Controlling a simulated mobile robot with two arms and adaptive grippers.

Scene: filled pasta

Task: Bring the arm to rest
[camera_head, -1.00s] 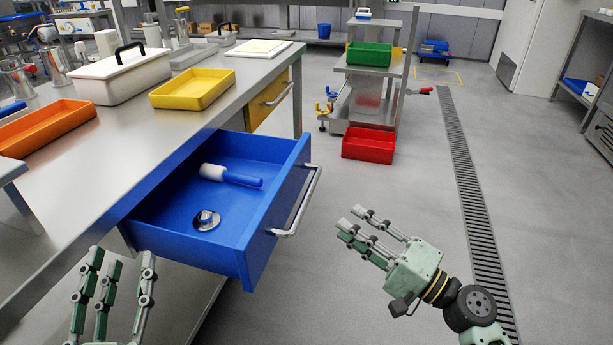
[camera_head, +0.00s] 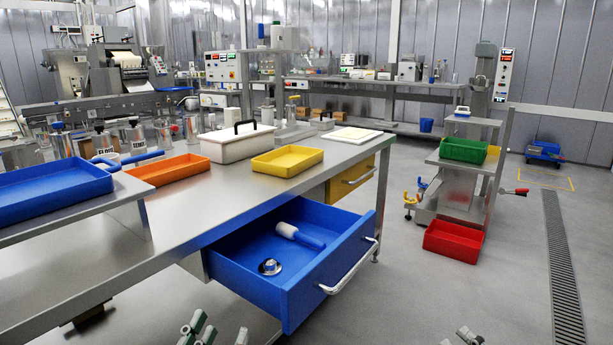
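My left gripper (camera_head: 216,335) shows only its fingertips at the bottom edge, in front of the open blue drawer. Its tips stand apart with nothing between them. My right gripper (camera_head: 459,338) shows only a few pale fingertips at the bottom edge, right of the drawer; they are apart and hold nothing visible. Both arms and palms are out of view. The blue drawer (camera_head: 328,284) is pulled out from under the steel table. In it lie a white-and-blue roller-like tool (camera_head: 300,236) and a small round metal piece (camera_head: 270,267).
The steel table (camera_head: 210,215) carries a blue tray (camera_head: 50,190), an orange tray (camera_head: 168,169), a yellow tray (camera_head: 288,162) and a white lidded box (camera_head: 238,143). Floor between is clear.

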